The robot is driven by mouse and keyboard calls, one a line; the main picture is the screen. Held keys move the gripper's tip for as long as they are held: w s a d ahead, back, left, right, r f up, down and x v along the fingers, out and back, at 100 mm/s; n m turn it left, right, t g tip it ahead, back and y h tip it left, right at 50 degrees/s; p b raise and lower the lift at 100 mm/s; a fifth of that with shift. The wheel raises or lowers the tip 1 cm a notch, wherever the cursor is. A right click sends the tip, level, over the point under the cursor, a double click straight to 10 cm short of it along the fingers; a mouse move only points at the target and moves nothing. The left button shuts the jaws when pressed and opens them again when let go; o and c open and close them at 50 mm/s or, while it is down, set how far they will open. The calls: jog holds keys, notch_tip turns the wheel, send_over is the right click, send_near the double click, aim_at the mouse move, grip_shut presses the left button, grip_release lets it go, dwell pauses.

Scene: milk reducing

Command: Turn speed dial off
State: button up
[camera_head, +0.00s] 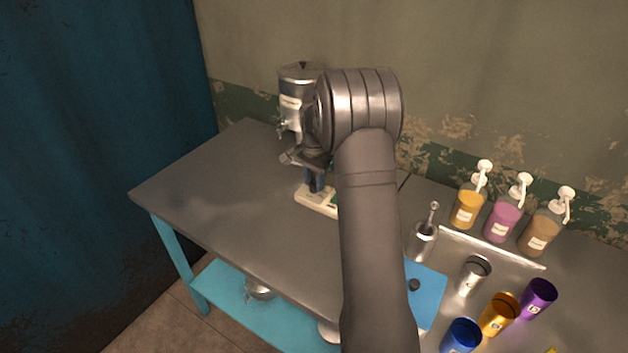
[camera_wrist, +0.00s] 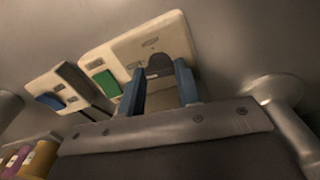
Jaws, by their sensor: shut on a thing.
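In the head view the device (camera_head: 312,200) lies on the metal table, partly hidden behind my arm. My gripper (camera_wrist: 160,84) has its two blue fingers on either side of the dial and is shut on it. In the head view my gripper (camera_head: 315,179) points down at the device. The dial itself is hidden there, and its setting cannot be read.
A metal dispenser (camera_head: 300,95) stands just behind my gripper. A cream part with a blue patch (camera_wrist: 50,101) shows at left in the wrist view. Pump bottles (camera_head: 503,212), cups (camera_head: 498,314) and a blue mat (camera_head: 425,290) are at right. The table's left side is clear.

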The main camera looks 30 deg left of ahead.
jog(key=n, duration=0.4)
jog(key=shift+n, duration=0.3)
jog(key=n, duration=0.3)
jog(key=shift+n, duration=0.3)
jog(key=n, duration=0.4)
jog(key=shift+n, duration=2.1)
jog(key=shift+r, duration=0.1)
jog(key=o, duration=1)
